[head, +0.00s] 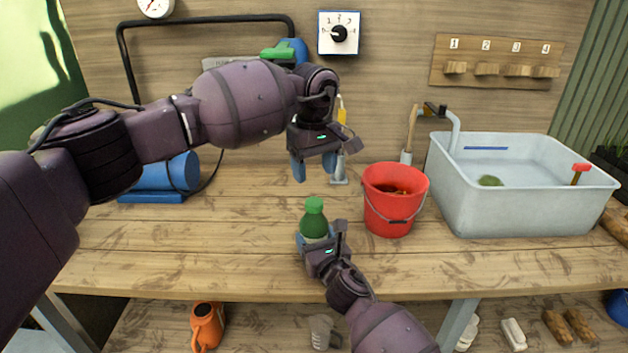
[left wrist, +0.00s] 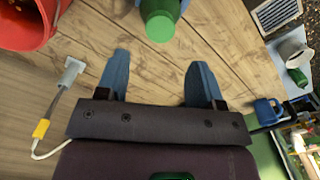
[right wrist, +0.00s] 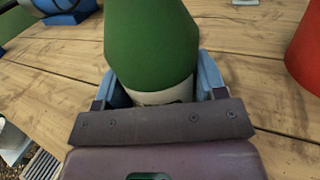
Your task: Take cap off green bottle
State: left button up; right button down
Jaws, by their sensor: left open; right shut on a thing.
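A green bottle (head: 314,226) with a green cap (head: 314,205) and a pale label stands upright on the wooden bench. My right gripper (head: 314,243) is shut around the bottle's body from the front. In the right wrist view the bottle (right wrist: 152,45) fills the space between the blue fingers. My left gripper (head: 312,170) is open and empty, above and behind the bottle. In the left wrist view its blue fingers (left wrist: 158,80) are apart, and the cap (left wrist: 160,27) lies beyond them, not touched.
A red bucket (head: 392,212) stands just right of the bottle. A grey sink basin (head: 520,215) is farther right. A blue cylinder (head: 165,172) lies at the left. A small yellow-and-grey tool (left wrist: 42,127) with a white cable is near my left gripper. The bench left of the bottle is clear.

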aim_at(314, 202)
pick_arm(q)
jog(key=m, duration=0.5)
jog(key=shift+m, duration=0.4)
jog(key=m, duration=0.4)
jog(key=shift+m, duration=0.4)
jog(key=shift+f, duration=4)
